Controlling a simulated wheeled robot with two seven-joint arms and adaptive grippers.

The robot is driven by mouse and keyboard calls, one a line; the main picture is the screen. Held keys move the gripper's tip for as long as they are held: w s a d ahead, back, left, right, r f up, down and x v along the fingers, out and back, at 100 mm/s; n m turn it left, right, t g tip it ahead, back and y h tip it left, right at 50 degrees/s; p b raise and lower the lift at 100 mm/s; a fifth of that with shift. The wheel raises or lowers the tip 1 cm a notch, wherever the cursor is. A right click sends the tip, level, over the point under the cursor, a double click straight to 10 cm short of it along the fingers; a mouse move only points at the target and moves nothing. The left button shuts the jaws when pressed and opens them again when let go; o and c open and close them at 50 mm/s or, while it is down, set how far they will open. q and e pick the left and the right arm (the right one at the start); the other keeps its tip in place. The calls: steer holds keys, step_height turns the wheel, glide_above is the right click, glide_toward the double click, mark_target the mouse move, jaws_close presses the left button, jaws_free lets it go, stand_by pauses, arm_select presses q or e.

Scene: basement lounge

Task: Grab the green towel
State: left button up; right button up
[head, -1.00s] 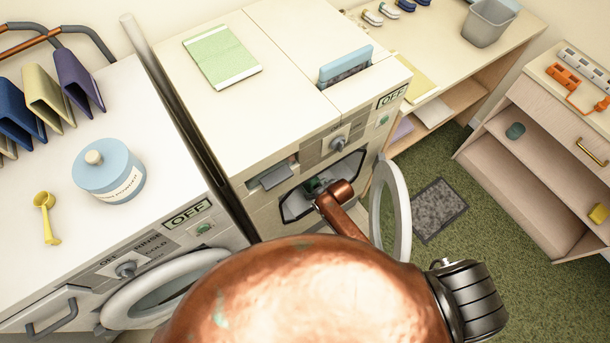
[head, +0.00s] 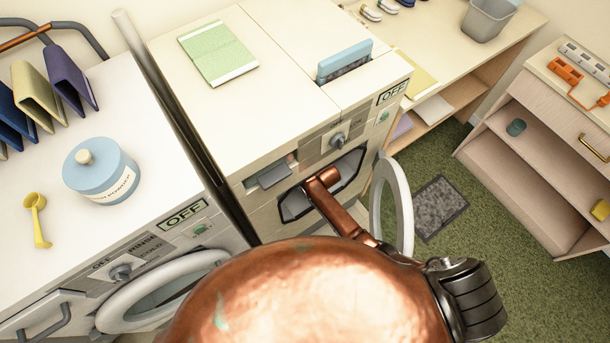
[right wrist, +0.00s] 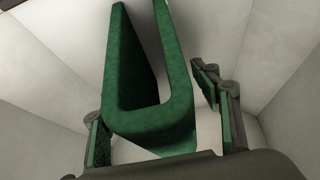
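The dark green towel (right wrist: 150,115) stands folded in a U shape inside a pale-walled drum in the right wrist view. My right gripper (right wrist: 160,128) is open, with one finger on each side of the towel's near, folded end. A gap shows between the towel and the right finger; whether the left finger touches it I cannot tell. In the head view my copper right arm reaches into the open front of the right-hand machine (head: 262,222), and the gripper and towel are hidden there. My left gripper is not in view.
The machine's round door (head: 393,205) hangs open right beside my arm. A flat light green item (head: 218,54) and a blue box (head: 345,61) are on top. A second machine with a blue jar (head: 101,172) stands left.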

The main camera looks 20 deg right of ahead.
steer(key=c, duration=1.2)
steer(key=shift+c, duration=0.2)
